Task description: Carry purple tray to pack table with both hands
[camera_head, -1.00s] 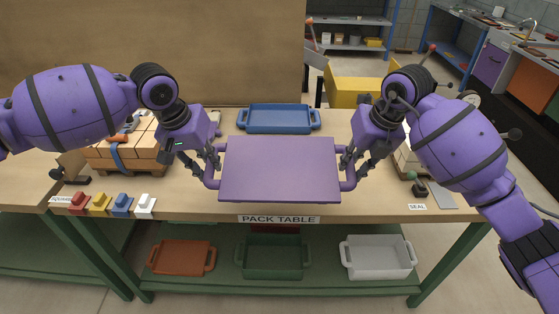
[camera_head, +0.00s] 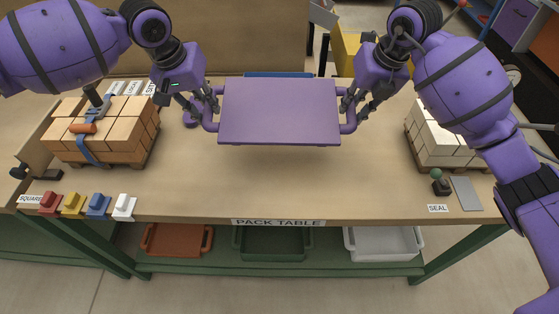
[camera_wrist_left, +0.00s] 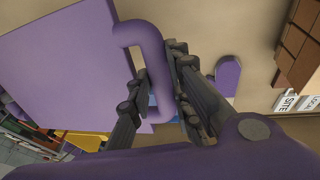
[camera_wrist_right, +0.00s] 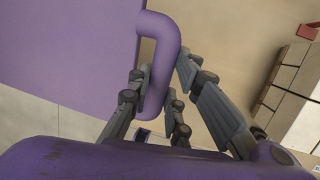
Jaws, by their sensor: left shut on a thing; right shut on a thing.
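The purple tray (camera_head: 279,112) is held up between my two grippers, over the pack table (camera_head: 300,190). Its broad flat face shows in the head view, with a handle at each side. My left gripper (camera_head: 204,112) is shut on the tray's left handle, which shows between the fingers in the left wrist view (camera_wrist_left: 152,75). My right gripper (camera_head: 352,108) is shut on the right handle, seen in the right wrist view (camera_wrist_right: 160,70). The tray appears above the tabletop; its exact clearance is hard to tell.
A pallet of tan bricks (camera_head: 105,132) stands left, a pallet of white bricks (camera_head: 440,140) right. A blue tray (camera_head: 280,75) is mostly hidden behind the purple tray. Small coloured blocks (camera_head: 98,205) line the front left edge. The front middle tabletop is clear.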

